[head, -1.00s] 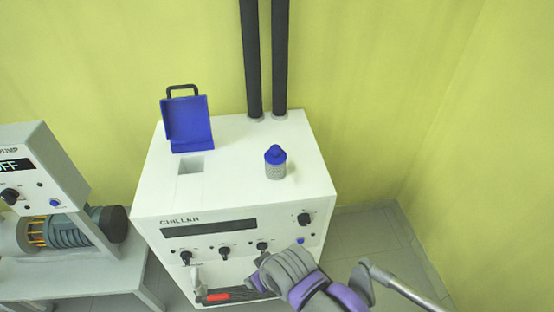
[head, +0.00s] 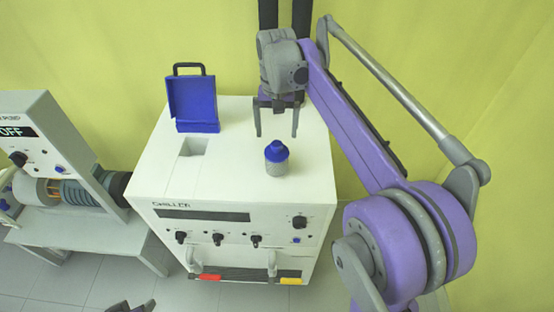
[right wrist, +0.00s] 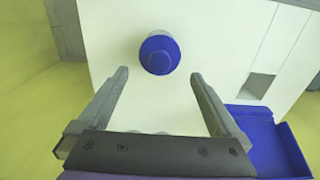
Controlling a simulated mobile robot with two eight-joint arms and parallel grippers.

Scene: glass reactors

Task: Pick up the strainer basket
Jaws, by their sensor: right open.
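The strainer basket (head: 277,163) stands upright on the white chiller top, right of the square opening. It has a grey mesh body and a blue cap with a knob. In the right wrist view its blue cap (right wrist: 160,54) shows from above, beyond the fingertips and centred between them. My right gripper (head: 275,134) is open and empty above the chiller, behind and above the basket, with its fingers pointing down. It also shows in the right wrist view (right wrist: 161,74). A small dark piece at the bottom edge of the head view may be part of my left arm; no left fingers show clearly.
The chiller (head: 160,185) has a square opening (head: 192,148) with its blue lid (head: 193,102) raised behind it. Two black pipes rise at the back, partly behind my right gripper. A pump (head: 75,187) stands on a table at left. Free top surface surrounds the basket.

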